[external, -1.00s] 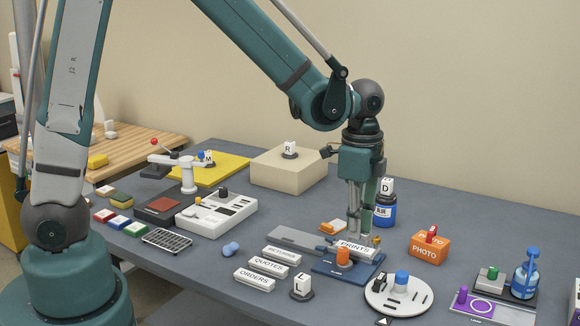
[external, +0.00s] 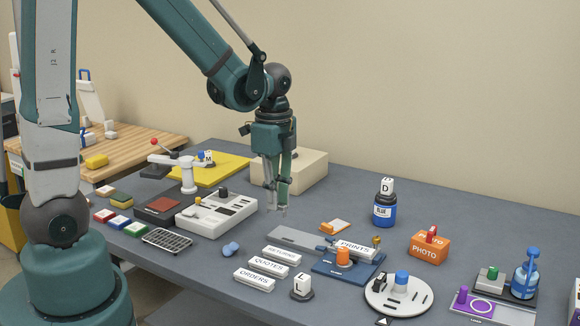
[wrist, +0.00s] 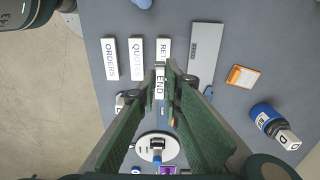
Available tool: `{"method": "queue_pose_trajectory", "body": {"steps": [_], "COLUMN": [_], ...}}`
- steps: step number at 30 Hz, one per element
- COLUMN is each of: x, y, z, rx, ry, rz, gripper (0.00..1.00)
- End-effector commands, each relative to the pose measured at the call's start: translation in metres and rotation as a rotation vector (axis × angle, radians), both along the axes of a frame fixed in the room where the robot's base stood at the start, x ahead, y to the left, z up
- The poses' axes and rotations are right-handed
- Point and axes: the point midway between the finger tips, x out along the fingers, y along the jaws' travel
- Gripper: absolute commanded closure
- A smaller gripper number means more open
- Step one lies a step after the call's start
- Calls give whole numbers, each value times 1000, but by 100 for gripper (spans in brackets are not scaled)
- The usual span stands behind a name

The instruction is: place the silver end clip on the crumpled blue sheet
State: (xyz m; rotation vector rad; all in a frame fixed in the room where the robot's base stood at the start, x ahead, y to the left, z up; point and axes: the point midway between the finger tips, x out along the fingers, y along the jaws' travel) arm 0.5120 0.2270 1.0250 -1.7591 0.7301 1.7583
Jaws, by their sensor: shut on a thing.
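My gripper (external: 278,207) is shut on the silver end clip (wrist: 159,84), which shows the word END between my fingertips in the wrist view. It is held above the table, in front of the beige box; in the external view the clip is hard to make out at the fingertips. A small crumpled blue piece (external: 231,248), which looks like the blue sheet, lies on the table to the left of and nearer the camera than my gripper. It also shows at the top edge of the wrist view (wrist: 142,3). My gripper is apart from it.
White ORDERS (external: 254,281), QUOTES (external: 268,267) and RETURNS (external: 282,255) blocks lie right of the blue piece. A flat grey bar (external: 296,237) and a blue PRINTS fixture (external: 338,268) lie further right. A white tray machine (external: 215,213) stands left of my gripper.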

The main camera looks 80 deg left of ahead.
Motion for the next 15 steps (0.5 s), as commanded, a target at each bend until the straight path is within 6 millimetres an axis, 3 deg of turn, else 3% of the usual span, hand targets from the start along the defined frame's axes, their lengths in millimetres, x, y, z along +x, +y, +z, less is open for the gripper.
{"method": "queue_pose_trajectory", "body": {"steps": [15], "x": [-92], "y": [50], "z": [0], "rx": [0], "ry": [0], "rz": [6], "gripper": [97]}}
